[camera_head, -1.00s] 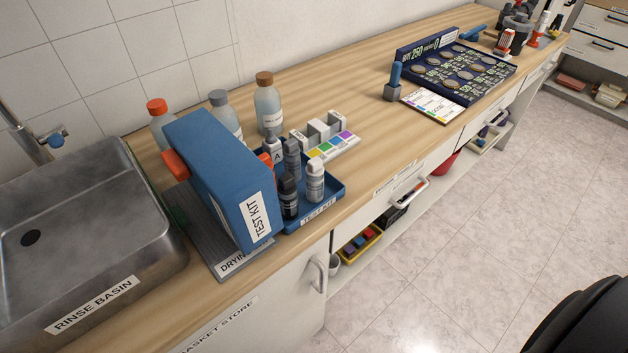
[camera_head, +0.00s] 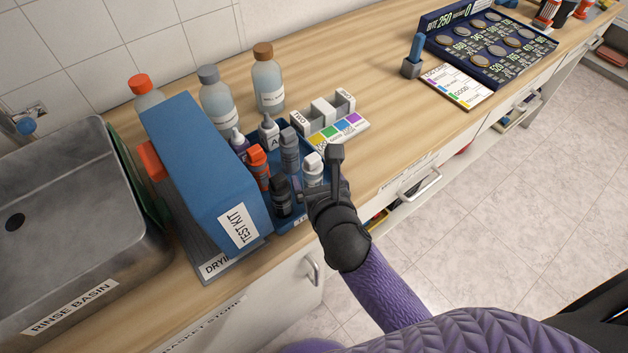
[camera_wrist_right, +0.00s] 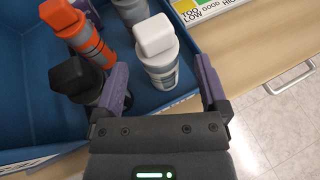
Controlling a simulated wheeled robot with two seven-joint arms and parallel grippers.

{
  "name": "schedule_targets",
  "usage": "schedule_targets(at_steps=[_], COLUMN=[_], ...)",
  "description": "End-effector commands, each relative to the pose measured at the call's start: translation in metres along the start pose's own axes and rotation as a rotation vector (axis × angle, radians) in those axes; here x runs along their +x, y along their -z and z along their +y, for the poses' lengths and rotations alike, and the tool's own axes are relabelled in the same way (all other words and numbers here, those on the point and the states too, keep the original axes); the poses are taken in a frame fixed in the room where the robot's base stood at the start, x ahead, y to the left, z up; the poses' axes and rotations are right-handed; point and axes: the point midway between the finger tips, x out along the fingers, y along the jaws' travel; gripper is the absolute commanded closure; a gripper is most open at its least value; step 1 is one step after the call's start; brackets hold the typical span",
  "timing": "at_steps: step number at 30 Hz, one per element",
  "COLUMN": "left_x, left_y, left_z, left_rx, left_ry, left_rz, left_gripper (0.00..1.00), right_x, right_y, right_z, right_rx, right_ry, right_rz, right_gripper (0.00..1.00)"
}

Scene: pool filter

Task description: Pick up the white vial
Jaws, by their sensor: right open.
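The white vial (camera_head: 312,168) stands upright in the front right corner of the blue test kit tray (camera_head: 290,228). In the right wrist view the white vial (camera_wrist_right: 157,55) is between the two purple fingers, apart from its cap upwards. My right gripper (camera_head: 322,172) is open at the tray's front right edge, reaching in around the vial. The right wrist view shows the open jaws (camera_wrist_right: 163,85) with the vial between them; I cannot tell whether either finger touches it. Its lower part is partly hidden by the gripper in the head view. My left gripper is not in view.
A black vial (camera_wrist_right: 75,80) and an orange vial (camera_wrist_right: 75,30) stand close left of the jaws. A grey vial (camera_head: 289,150) stands behind. The blue test kit box (camera_head: 200,160) is left of the tray.

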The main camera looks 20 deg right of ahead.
Motion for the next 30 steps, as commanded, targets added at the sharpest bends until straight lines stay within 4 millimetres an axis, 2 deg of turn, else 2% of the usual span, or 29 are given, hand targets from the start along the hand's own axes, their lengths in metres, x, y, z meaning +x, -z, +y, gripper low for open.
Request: schedule_targets(at_steps=[1, 5, 12, 25, 30], left_x=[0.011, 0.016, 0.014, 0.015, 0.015], left_y=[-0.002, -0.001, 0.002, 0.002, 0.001], left_z=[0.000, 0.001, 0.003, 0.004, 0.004], left_rx=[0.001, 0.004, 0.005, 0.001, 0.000], left_ry=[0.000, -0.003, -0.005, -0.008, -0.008], left_rz=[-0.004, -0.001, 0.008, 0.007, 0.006], left_gripper=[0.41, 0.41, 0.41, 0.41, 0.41], right_x=[0.013, 0.032, 0.034, 0.033, 0.033], right_y=[0.007, 0.005, 0.002, 0.002, 0.002], right_z=[0.001, 0.001, 0.001, 0.001, 0.001], right_rx=[0.002, 0.001, 0.001, 0.002, 0.002], right_ry=[0.001, 0.000, -0.001, -0.001, -0.001], right_rz=[0.001, 0.001, 0.001, 0.002, 0.001], right_gripper=[0.07, 0.07, 0.07, 0.98, 1.00])
